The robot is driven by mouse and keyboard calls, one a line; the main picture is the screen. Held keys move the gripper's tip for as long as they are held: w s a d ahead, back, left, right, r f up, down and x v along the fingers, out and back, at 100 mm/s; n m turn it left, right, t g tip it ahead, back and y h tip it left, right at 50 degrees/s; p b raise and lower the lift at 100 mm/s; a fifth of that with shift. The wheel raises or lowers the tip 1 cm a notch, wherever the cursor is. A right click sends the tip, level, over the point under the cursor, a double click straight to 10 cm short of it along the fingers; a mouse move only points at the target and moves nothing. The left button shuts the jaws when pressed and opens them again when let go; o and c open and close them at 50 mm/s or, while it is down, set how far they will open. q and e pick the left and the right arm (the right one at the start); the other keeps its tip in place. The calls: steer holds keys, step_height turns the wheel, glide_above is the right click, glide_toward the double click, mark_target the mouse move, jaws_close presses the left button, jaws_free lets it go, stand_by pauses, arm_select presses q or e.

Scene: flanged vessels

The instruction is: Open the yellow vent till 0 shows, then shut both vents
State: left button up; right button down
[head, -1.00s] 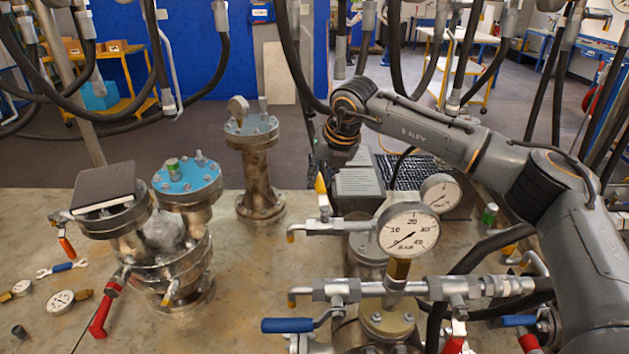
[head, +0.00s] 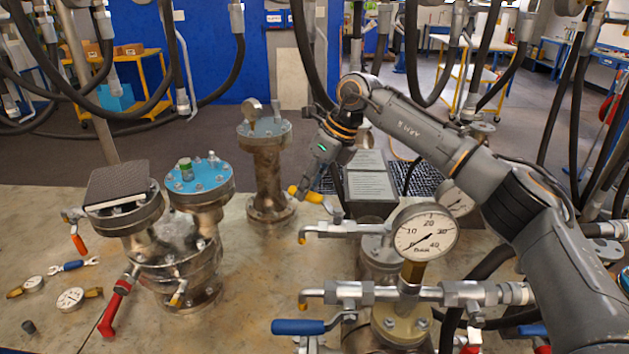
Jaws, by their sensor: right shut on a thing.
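The yellow vent handle (head: 304,194) is tilted to the left above its small valve (head: 336,229). My right gripper (head: 306,184) reaches down onto this handle and is shut on it; its fingertips are small and dark here. The round gauge (head: 425,233) has its needle pointing to the lower left, below the 10 mark; I cannot read its 0 clearly. The blue vent handle (head: 299,327) lies level, pointing left, beside the front valve pipe (head: 345,292). My left gripper is not in view.
A second gauge (head: 456,198) stands behind, partly covered by my right arm. At left, a blue-topped flanged vessel (head: 199,180) has a red handle (head: 115,308). A tall flanged column (head: 268,175) stands behind. Loose gauges and a wrench (head: 74,265) lie at far left.

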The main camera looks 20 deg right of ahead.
steer(key=shift+s+a+n+g+p, duration=0.1)
steer(key=shift+s+a+n+g, duration=0.3)
steer(key=shift+n, duration=0.5)
steer(key=shift+s+a+n+g+p, duration=0.1)
steer(key=shift+s+a+n+g, duration=0.3)
steer(key=shift+n, duration=0.5)
steer(key=shift+s+a+n+g+p, duration=0.1)
steer(key=shift+s+a+n+g, duration=0.15)
steer(key=shift+s+n+g, duration=0.45)
steer(key=shift+w+n+t, duration=0.1)
steer(key=shift+n+t, duration=0.2)
steer(key=c, duration=1.2)
jaws_free()
steer(key=shift+r, duration=0.15)
steer(key=v, duration=1.1)
steer(key=shift+d+r, duration=0.3)
steer(key=shift+d, duration=0.05)
steer(key=shift+f, duration=0.1)
